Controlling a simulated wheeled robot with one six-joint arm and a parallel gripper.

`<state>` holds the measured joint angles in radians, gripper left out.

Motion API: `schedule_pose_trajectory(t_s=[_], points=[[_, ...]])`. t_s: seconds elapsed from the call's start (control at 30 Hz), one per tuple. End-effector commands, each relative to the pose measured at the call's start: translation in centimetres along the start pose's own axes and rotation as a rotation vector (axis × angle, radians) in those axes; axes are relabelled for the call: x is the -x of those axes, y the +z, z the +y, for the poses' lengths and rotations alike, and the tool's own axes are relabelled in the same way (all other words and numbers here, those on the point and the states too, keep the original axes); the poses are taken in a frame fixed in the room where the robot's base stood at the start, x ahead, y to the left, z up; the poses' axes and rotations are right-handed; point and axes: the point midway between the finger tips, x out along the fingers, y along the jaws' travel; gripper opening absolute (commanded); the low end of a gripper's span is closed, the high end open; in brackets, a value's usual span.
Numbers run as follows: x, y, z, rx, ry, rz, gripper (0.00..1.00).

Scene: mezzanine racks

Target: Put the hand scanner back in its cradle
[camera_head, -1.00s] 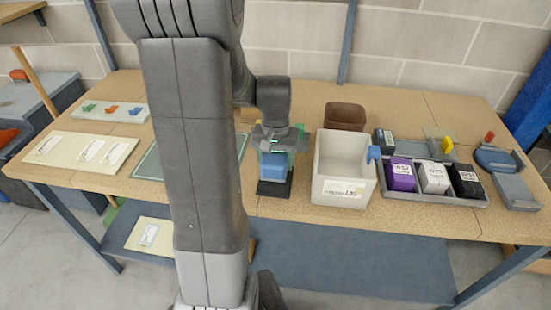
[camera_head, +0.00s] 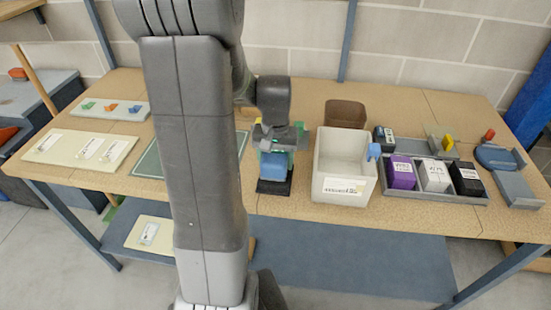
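My gripper (camera_head: 277,142) points down over the middle of the table, partly behind my own arm. A blue block-shaped thing (camera_head: 273,163) is directly below it, on or in a black base (camera_head: 274,187) on the tabletop. The blue thing may be the hand scanner and the black base its cradle; the view is too small to be sure. Greenish parts show on both sides of the gripper's end. I cannot tell whether the fingers touch the blue thing or are apart from it.
A white bin (camera_head: 344,168) stands close right of the gripper, with a brown bin (camera_head: 346,114) behind it. A grey tray (camera_head: 430,194) holds purple, white and black boxes. A blue-grey holder (camera_head: 495,157) is at far right. Pale boards (camera_head: 80,150) lie at left.

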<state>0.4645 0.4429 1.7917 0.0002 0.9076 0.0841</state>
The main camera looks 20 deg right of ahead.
Motion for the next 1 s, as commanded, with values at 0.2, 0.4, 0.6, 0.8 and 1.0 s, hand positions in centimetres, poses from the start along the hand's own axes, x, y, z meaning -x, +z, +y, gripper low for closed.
schedule_pose_trajectory(t_s=[0.2,0.4,0.6,0.8,1.0], points=[[-0.8,0.0,0.0,0.000,0.000,0.000,0.31],[-1.4,0.0,0.0,0.000,0.000,0.000,0.31],[-1.7,0.0,0.0,0.000,0.000,0.000,0.31],[-1.6,0.0,0.0,0.000,0.000,0.000,0.31],[-1.6,0.0,0.0,0.000,0.000,0.000,0.85]])
